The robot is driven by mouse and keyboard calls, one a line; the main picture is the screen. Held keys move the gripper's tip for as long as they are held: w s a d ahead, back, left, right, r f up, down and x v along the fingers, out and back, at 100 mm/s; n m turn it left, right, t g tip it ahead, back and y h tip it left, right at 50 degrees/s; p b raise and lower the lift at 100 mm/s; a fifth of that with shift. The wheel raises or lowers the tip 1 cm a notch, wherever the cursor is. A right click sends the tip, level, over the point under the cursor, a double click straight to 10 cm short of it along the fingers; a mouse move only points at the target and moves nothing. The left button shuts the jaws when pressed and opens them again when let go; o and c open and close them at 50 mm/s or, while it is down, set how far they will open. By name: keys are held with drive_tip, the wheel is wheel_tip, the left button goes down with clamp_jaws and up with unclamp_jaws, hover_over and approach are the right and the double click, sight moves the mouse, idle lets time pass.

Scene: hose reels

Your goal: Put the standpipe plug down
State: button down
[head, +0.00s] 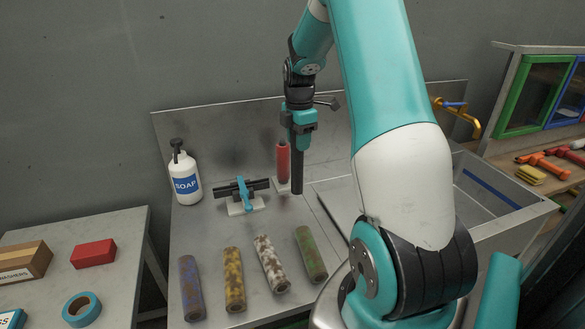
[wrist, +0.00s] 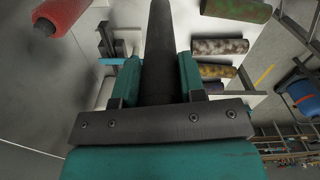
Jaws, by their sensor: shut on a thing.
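My gripper (head: 300,130) is shut on a dark, slim cylinder (head: 297,174), which I take to be the standpipe plug. It hangs upright below the fingers over the back of the metal counter (head: 225,235). I cannot tell whether its lower end touches the surface. In the wrist view, the plug (wrist: 158,45) runs between the two teal fingers of my gripper (wrist: 160,78). A red cylinder (head: 283,162) stands upright just left of the plug on a small pale base; it also shows in the wrist view (wrist: 62,14).
A black fixture with a teal handle (head: 245,194) and a soap bottle (head: 186,178) stand to the left. Several worn cylinders (head: 234,280) lie along the front. A sink basin (head: 500,188) with a brass tap (head: 470,118) is at right. Bare counter lies between fixture and cylinders.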

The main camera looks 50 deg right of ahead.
sight(298, 168)
wheel_tip(298, 168, down, 9)
drive_tip(key=shift+r+p, duration=0.1)
drive_tip(key=shift+p, duration=0.7)
drive_tip(key=c, duration=0.7)
unclamp_jaws()
